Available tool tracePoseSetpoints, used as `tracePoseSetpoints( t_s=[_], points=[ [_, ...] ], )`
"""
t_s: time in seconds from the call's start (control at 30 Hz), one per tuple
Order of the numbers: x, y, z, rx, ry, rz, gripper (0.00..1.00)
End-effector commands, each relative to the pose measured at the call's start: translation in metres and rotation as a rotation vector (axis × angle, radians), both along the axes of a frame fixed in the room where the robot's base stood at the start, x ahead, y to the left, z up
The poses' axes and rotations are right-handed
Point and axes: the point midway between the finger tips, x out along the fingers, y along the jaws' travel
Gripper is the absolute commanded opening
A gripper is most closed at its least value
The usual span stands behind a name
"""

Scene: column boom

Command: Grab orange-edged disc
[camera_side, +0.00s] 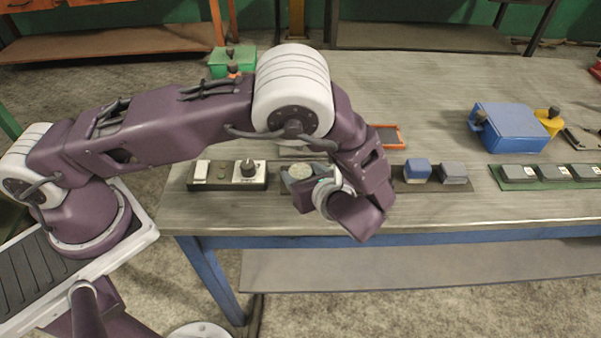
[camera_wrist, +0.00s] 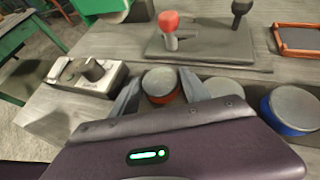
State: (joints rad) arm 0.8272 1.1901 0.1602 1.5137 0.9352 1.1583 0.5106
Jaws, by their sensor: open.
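The orange-edged disc (camera_wrist: 160,81) has a grey top and shows between the two fingers of my gripper (camera_wrist: 159,90) in the wrist view. One finger is on each side of it, and the jaws are open. I cannot tell whether either finger touches it. Its lower part is hidden by my gripper's body. In the side view my gripper (camera_side: 304,187) is low over the front of the table, beside a round pale top that is partly covered.
In the wrist view a grey disc (camera_wrist: 224,86) and a blue-edged disc (camera_wrist: 292,106) sit to the right. A control box with a knob (camera_wrist: 84,74) is at left. A plate with a red-capped post (camera_wrist: 169,28) lies behind. An orange-framed tray (camera_wrist: 298,40) is at far right.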

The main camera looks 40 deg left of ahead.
Motion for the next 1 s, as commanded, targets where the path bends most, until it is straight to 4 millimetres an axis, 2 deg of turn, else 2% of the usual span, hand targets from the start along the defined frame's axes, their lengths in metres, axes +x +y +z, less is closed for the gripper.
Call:
tracePoseSetpoints(
  t_s=[0.07,0.33,0.67,0.77,1.0],
  points=[
    [0.0,0.0,0.0,0.0,0.0,0.0,0.54],
    [0.0,0.0,0.001,0.0,-0.001,0.0,0.01],
    [0.0,0.0,0.005,0.0,-0.003,0.001,0.0],
    [0.0,-0.001,0.024,-0.002,-0.005,0.003,0.0],
    [0.0,0.0,0.082,-0.002,-0.005,0.003,0.0]
  ],
)
